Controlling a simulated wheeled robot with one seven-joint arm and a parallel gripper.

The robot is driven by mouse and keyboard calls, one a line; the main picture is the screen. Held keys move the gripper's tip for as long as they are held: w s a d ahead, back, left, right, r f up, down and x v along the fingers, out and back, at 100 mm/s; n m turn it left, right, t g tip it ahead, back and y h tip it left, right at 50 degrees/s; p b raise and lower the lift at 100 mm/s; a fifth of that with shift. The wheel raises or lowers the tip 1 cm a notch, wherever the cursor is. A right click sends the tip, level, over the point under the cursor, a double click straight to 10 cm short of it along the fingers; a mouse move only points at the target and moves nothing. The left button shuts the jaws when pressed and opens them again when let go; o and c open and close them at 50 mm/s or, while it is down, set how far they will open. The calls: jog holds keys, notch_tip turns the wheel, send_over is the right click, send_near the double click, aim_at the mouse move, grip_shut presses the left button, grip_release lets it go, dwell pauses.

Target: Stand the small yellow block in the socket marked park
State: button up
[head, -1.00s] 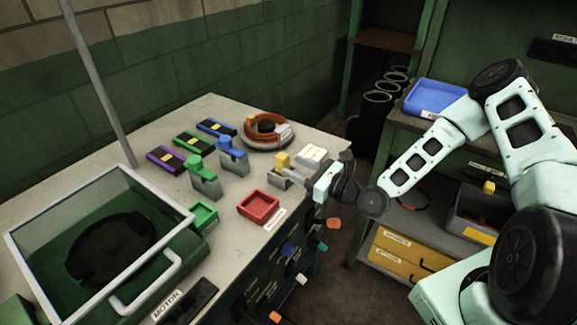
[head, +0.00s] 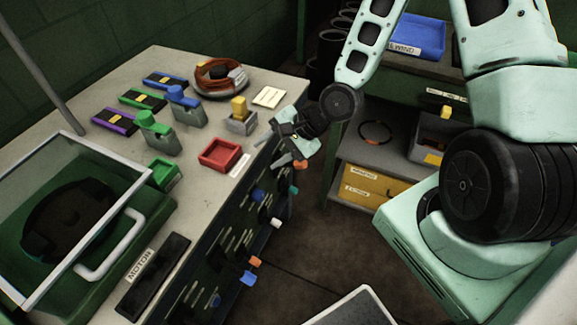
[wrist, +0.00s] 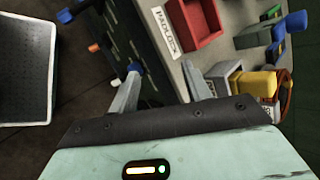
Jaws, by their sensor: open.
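The small yellow block (head: 239,106) stands upright in a grey socket (head: 241,124) near the right edge of the bench. In the wrist view the yellow block (wrist: 254,83) and the grey socket (wrist: 220,76) show at the right. I cannot read any marking on this socket. My gripper (head: 272,150) is beside the bench edge, to the right of and below the socket in the head view, apart from the block. Its two fingers (wrist: 160,88) are spread with nothing between them in the wrist view.
A red tray (head: 220,154) sits near the bench edge, a label beside it. Green and blue handled blocks stand on grey bases further left. Coloured knobs (head: 276,223) stick out of the bench front. A grey bin (head: 425,140) stands on the shelf at right.

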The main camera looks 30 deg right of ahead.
jog(key=s+a+r+n+g+h, duration=0.2)
jog(key=s+a+r+n+h, duration=0.1)
jog(key=s+r+n, duration=0.5)
jog(key=s+a+r+n+g+h, duration=0.2)
jog(key=s+a+r+n+h, duration=0.1)
jog(key=s+r+n, duration=0.6)
jog(key=s+n, duration=0.3)
jog(key=shift+a+r+g+h, duration=0.3)
jog(key=shift+a, duration=0.05)
jog(key=shift+c, duration=0.3)
